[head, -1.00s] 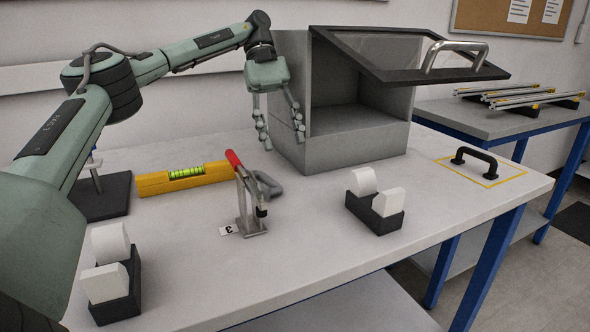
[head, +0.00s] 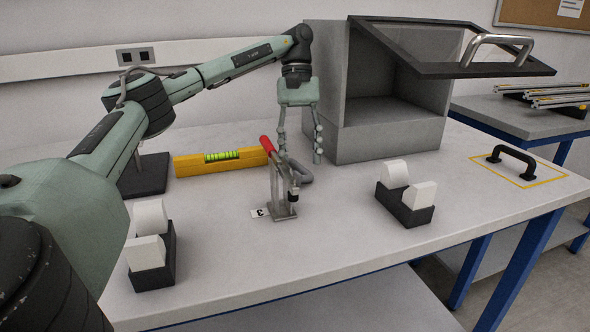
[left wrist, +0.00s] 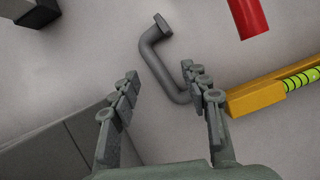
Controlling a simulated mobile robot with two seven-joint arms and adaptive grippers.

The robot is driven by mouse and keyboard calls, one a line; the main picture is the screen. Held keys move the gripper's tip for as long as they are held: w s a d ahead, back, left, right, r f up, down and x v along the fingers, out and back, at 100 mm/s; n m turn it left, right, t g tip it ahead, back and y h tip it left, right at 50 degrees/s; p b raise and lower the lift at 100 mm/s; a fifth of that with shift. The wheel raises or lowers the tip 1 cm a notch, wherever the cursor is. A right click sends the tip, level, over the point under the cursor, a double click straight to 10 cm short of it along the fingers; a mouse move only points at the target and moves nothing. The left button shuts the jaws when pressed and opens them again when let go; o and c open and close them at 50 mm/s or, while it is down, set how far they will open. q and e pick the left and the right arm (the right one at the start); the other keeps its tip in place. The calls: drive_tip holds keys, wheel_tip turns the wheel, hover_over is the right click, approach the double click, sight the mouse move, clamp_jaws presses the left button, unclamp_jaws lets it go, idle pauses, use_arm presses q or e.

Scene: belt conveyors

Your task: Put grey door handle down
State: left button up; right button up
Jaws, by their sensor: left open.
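The grey door handle (head: 304,174) lies on the white table, partly hidden in the head view by the toggle clamp and my left gripper. In the left wrist view the bent grey handle (left wrist: 158,58) lies flat beyond the fingertips, its lower bend close to the right-hand finger. My left gripper (head: 301,156) points down over the handle, open with nothing between its fingers. Its two spread fingers also show in the left wrist view (left wrist: 158,92). I cannot tell whether a finger touches the handle. My right gripper is in neither view.
A red-handled toggle clamp (head: 283,190) stands just in front of the handle. A yellow spirit level (head: 220,161) lies left, a grey box (head: 390,138) with a raised lid stands right. Black holders with white pieces and a black handle (head: 511,158) inside a yellow outline are also here.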

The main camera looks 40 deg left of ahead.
use_arm(q)
drive_tip(key=shift+s+d+f, duration=0.15)
drive_tip(key=shift+d+f, duration=0.05)
drive_tip(key=shift+f, duration=0.35)
clamp_jaws()
